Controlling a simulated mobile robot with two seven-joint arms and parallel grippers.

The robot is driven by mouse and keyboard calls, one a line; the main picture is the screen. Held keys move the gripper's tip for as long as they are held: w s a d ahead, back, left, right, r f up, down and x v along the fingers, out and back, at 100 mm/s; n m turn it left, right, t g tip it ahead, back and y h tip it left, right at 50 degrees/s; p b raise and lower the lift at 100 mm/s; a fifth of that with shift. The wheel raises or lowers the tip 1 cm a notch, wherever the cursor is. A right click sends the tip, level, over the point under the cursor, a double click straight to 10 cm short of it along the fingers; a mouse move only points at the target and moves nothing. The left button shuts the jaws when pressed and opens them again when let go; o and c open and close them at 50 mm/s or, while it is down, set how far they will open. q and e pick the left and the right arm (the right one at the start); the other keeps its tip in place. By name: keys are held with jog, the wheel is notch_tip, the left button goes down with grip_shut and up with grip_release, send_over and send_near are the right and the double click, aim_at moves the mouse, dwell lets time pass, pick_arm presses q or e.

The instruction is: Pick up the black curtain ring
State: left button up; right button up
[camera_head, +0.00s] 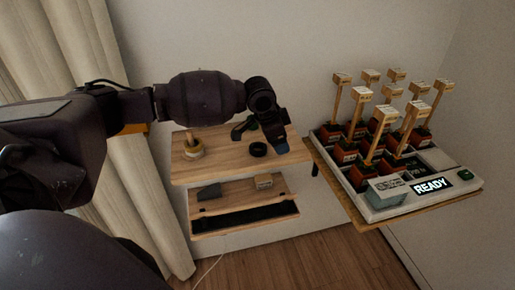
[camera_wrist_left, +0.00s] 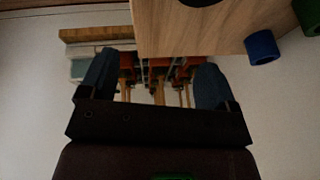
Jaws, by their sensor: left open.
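The black curtain ring (camera_head: 258,149) lies flat on the upper wooden shelf (camera_head: 215,168), right of its middle. In the left wrist view, a dark round shape, likely the ring (camera_wrist_left: 200,2), is cut off by the top edge. My left gripper (camera_head: 261,134) hangs over the right part of that shelf, close to the ring in the picture and not around it. Its fingers (camera_wrist_left: 152,82) are spread and nothing is between them in the left wrist view. My right gripper is not in view.
A roll-like yellowish item (camera_head: 194,151) stands left on the upper shelf. A lower shelf (camera_head: 240,187) holds a grey block and a small wooden box. A console (camera_head: 385,203) with several upright mallet-like pieces is at right. Blue (camera_wrist_left: 262,47) and green (camera_wrist_left: 308,16) pieces edge the wrist view.

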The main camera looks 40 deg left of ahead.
pick_arm(q)
jog(key=s+a+r+n+g, duration=0.1)
jog(key=s+a+r+g, duration=0.2)
jog(key=a+r, duration=0.35)
send_over(258, 151)
jog(key=shift+y, duration=0.4)
jog(key=f, duration=0.6)
jog(key=shift+s+a, duration=0.2)
jog(key=shift+s, duration=0.2)
jog(key=shift+f, duration=0.35)
jog(key=shift+w+d+f+b, duration=0.1)
jog(key=shift+f+b, duration=0.1)
jog(key=shift+f, duration=0.6)
jog(key=shift+w+d+f+b, duration=0.1)
jog(key=shift+w+f+b, duration=0.05)
jog(key=shift+f, duration=0.6)
jog(key=shift+w+f+b, duration=0.1)
jog(key=shift+f+b, duration=0.1)
jog(key=shift+f, duration=0.6)
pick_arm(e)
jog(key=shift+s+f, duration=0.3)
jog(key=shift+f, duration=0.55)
pick_arm(q)
jog(key=shift+c, duration=0.5)
